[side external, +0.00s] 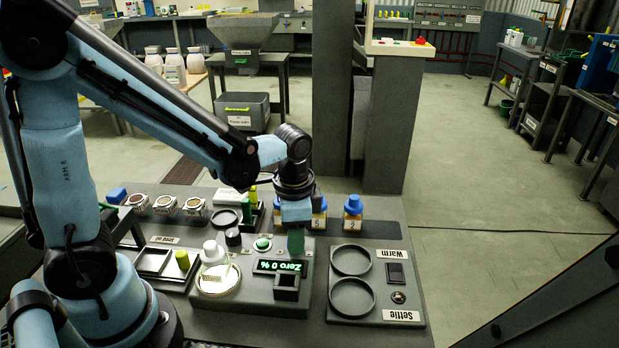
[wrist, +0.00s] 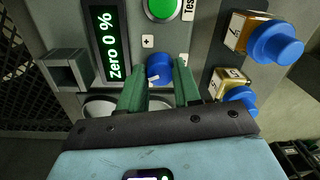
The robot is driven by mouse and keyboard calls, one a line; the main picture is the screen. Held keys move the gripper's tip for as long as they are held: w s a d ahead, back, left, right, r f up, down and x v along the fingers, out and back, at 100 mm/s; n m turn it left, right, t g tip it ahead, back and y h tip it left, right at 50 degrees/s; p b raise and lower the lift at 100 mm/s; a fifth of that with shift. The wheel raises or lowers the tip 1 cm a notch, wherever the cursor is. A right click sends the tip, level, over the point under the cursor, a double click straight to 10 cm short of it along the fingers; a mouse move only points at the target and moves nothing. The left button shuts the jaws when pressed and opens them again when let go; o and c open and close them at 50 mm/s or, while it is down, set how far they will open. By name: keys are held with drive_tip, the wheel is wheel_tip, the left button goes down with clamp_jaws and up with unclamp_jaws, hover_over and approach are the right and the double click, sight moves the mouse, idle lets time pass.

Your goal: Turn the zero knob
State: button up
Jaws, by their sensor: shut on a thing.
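The zero knob (wrist: 158,67) is a round blue knob with a white mark on it, on the grey panel beside the display. My gripper (wrist: 160,64) has its two green fingers on either side of the knob, shut on it. In the side external view my gripper (side external: 296,242) points down at the panel, and the knob is hidden behind the fingers. The display (wrist: 108,45) reads "Zero 0 %" in green; it also shows in the side external view (side external: 280,267). A small plus label (wrist: 148,41) sits by the knob.
A green button (side external: 263,244) is on the same panel, left of my fingers. A black open box (side external: 287,284) stands in front. A blue-capped bottle (side external: 353,215) stands behind to the right. The Warm/Settle panel (side external: 378,318) with two round dishes lies right.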

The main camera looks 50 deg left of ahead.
drive_tip(key=shift+n, duration=0.6)
drive_tip(key=o, duration=0.8)
drive_tip(key=shift+c, duration=0.2)
drive_tip(key=shift+r, duration=0.15)
wheel_tip(320, 180, up, 12)
drive_tip(key=shift+d, duration=0.25)
drive_tip(key=shift+s, duration=0.2)
drive_tip(key=f+n+t, duration=0.1)
drive_tip(key=t, duration=0.1)
drive_tip(key=s+a+n+t, duration=0.1)
drive_tip(key=n+t, duration=0.1)
drive_tip(key=s+a+f+n+t, duration=0.1)
drive_tip(key=n+t, duration=0.1)
drive_tip(key=shift+s+f+t+h, duration=0.25)
drive_tip(key=shift+f+t+h, duration=0.05)
drive_tip(key=shift+t, duration=0.1)
idle(0.5)
